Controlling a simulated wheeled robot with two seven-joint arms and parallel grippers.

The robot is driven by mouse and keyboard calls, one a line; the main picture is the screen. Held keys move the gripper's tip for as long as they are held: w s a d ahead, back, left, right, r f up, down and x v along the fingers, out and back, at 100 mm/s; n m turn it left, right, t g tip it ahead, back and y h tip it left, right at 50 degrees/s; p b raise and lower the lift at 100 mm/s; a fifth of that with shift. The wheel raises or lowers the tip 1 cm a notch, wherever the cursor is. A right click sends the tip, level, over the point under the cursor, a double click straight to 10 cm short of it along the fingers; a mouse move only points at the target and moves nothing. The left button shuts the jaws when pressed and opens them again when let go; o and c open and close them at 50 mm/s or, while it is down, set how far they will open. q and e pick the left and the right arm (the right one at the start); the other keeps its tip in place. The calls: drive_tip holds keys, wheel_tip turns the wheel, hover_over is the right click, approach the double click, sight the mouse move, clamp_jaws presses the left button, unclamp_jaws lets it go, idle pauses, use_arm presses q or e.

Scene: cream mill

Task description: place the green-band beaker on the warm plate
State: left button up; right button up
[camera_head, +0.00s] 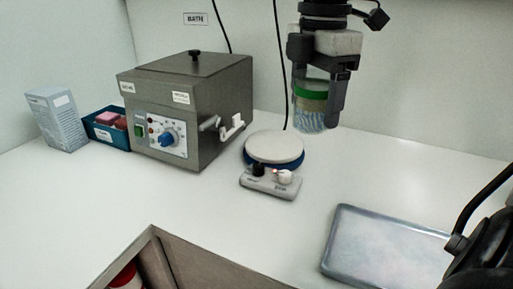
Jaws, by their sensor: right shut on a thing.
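The green-band beaker (309,92) is clear with a green band around it and pale contents. My right gripper (314,103) is shut on it from above, with a finger on either side, and holds it upright in the air. The warm plate (273,147) is a round white top with a blue rim and a grey control box with knobs in front. It stands on the white bench, below and left of the beaker in the picture. The beaker and plate are apart. My left gripper is not in view.
A grey bath box (188,102) with a blue knob stands left of the plate. A blue bin (108,134) and a carton (57,121) are further left. A metal tray (385,250) lies front right. A black cable hangs behind the plate. The bench edge has a cut-out corner in front.

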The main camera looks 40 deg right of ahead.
drive_tip(key=shift+w+f, duration=0.1)
drive_tip(key=shift+f, duration=0.35)
drive_tip(key=w+d+f+p, duration=0.1)
drive_tip(key=w+d+f, duration=0.1)
drive_tip(key=w+f, duration=0.1)
drive_tip(key=w+d+f+p, duration=0.1)
drive_tip(key=w+d+f, duration=0.1)
drive_tip(key=w, duration=0.3)
drive_tip(key=w+d+f+p, duration=0.1)
drive_tip(key=w+f, duration=0.2)
drive_tip(key=w, duration=0.1)
drive_tip(key=shift+d+f, duration=0.4)
drive_tip(key=shift+w+f, duration=0.15)
drive_tip(key=shift+f, duration=0.1)
drive_tip(key=shift+w+d+f, duration=0.15)
drive_tip(key=shift+d+f, duration=0.05)
drive_tip(key=shift+f, duration=0.3)
wheel_tip(320, 180, down, 2)
drive_tip(key=shift+f+p, duration=0.2)
drive_tip(key=shift+p, duration=0.15)
drive_tip(key=shift+f, duration=0.25)
drive_tip(key=o, duration=1)
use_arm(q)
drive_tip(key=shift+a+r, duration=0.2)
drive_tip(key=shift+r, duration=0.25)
use_arm(e)
drive_tip(key=shift+o, duration=0.2)
